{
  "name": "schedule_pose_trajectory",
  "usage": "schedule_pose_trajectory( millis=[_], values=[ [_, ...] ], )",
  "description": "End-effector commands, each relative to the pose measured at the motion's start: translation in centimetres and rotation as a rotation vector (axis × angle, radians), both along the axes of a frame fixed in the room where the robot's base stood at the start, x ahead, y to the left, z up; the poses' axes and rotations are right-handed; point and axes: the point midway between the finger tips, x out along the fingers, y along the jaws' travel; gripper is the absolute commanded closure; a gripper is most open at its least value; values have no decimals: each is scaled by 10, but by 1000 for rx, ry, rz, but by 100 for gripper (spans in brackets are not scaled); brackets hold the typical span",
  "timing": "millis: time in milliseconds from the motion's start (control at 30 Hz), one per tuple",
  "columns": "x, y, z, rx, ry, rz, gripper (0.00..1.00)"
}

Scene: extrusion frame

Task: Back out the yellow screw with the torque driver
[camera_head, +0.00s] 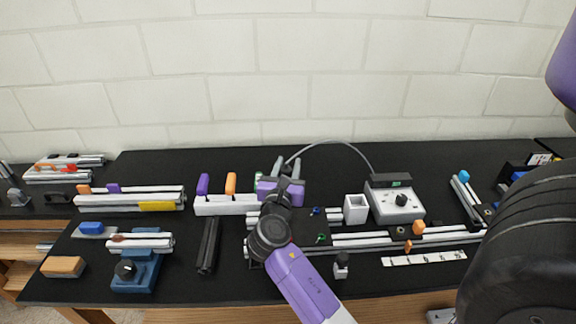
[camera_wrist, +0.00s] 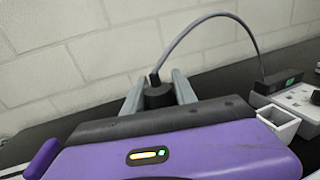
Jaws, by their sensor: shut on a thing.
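My gripper (camera_head: 287,167) is at the back middle of the bench, beside the white tool rack. In the wrist view its two grey fingers (camera_wrist: 160,92) are shut on the black torque driver (camera_wrist: 157,97), whose grey cable rises from its top. The driver's lower part and tip are hidden behind my gripper body. A dark plate (camera_head: 303,226) lies on the aluminium extrusion frame (camera_head: 362,240), with a blue screw (camera_head: 316,211) and a green screw (camera_head: 321,238) showing. I cannot make out a yellow screw; my arm covers the plate's left part.
The cable (camera_head: 335,143) arches to the controller box (camera_head: 397,203) with a dial. A white square cup (camera_head: 355,209) stands beside it. The white rack (camera_head: 222,206) holds upright coloured handles. A blue vise (camera_head: 136,272) stands at the left. A small dark knob (camera_head: 341,266) stands near the front edge.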

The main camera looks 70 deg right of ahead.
Motion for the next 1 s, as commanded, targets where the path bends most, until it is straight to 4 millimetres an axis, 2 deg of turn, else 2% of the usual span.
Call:
schedule_pose_trajectory(
  millis=[1000],
  values=[
    [-1, 0, -9, 10, 6, -1, 100]
  ],
)
